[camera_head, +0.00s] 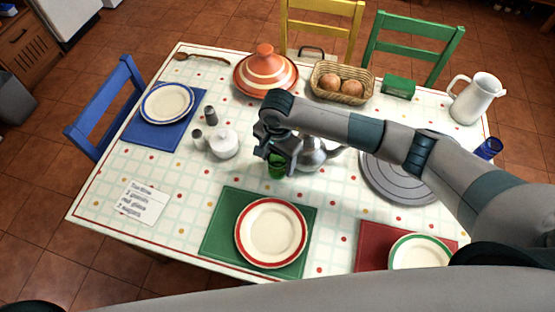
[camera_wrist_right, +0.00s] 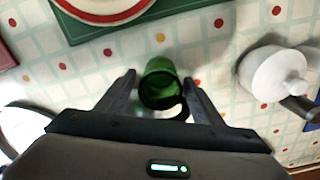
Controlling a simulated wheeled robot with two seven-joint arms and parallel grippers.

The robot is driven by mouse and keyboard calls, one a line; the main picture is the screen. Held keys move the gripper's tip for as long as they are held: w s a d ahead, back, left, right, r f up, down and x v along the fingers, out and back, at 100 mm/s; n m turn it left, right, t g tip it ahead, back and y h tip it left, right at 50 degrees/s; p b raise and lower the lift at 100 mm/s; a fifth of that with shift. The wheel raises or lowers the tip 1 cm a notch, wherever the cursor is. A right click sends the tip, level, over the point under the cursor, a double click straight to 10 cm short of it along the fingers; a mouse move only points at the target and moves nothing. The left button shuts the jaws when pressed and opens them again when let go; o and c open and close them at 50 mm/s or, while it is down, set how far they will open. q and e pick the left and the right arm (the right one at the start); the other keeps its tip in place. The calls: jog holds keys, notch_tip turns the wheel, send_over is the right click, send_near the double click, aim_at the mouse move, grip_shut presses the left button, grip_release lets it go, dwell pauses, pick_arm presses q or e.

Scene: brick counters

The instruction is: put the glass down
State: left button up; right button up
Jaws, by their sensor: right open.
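The green glass (camera_head: 277,170) is near the middle of the table, left of the metal teapot and beyond the green placemat. My right gripper (camera_head: 279,158) is directly over it and hides its upper part. In the right wrist view the glass (camera_wrist_right: 160,82) sits between the two spread fingers of my right gripper (camera_wrist_right: 159,80), with small gaps on both sides. The fingers are open and not closed on it. The glass appears to stand on the checked cloth, though its base is partly hidden. My left gripper is not in view.
The teapot (camera_head: 311,153) is close by on the right, and a white sugar bowl (camera_head: 224,144) with shakers is on the left. A red-rimmed plate (camera_head: 271,233) lies on the green placemat (camera_head: 217,228) in front. A grey round tray (camera_head: 390,182) is farther right.

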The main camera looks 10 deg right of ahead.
notch_tip(320, 180, up, 12)
jog(key=b, duration=0.3)
jog(key=shift+f, duration=0.15)
jog(key=shift+c, duration=0.6)
